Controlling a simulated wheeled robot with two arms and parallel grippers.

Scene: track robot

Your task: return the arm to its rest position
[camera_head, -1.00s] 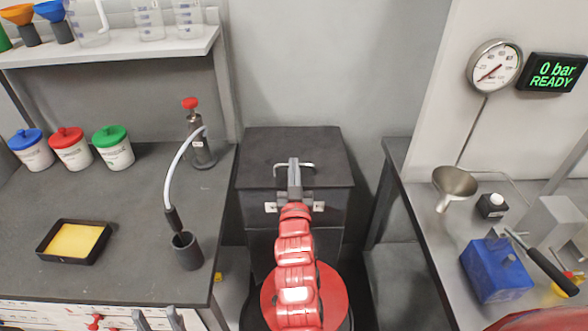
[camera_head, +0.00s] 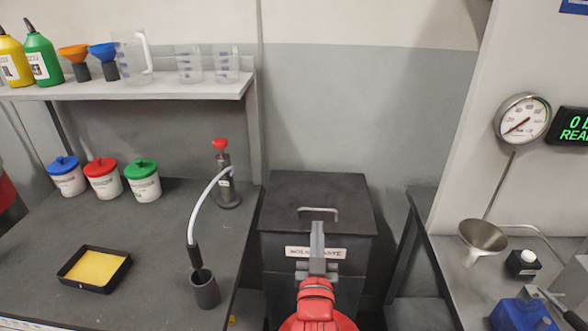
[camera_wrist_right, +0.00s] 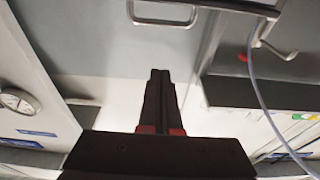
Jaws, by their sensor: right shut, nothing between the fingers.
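My right gripper (camera_head: 317,232) is at the lower middle of the head view, on the end of my red arm. Its grey fingers are together with nothing between them. It appears in front of the dark cabinet (camera_head: 277,215) with a metal handle on its lid and a white label; I cannot tell the exact gap. In the right wrist view the gripper (camera_wrist_right: 160,80) shows shut fingers pointing up the picture, holding nothing. My left gripper is not in view.
A left bench carries a yellow-filled tray (camera_head: 70,274), a dark cup (camera_head: 205,292), a red-topped pump (camera_head: 228,185) and several lidded jars. Glassware stands on the shelf (camera_head: 160,92) above. At right are a funnel (camera_head: 482,238), a black bottle (camera_head: 522,263) and a gauge (camera_head: 522,118).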

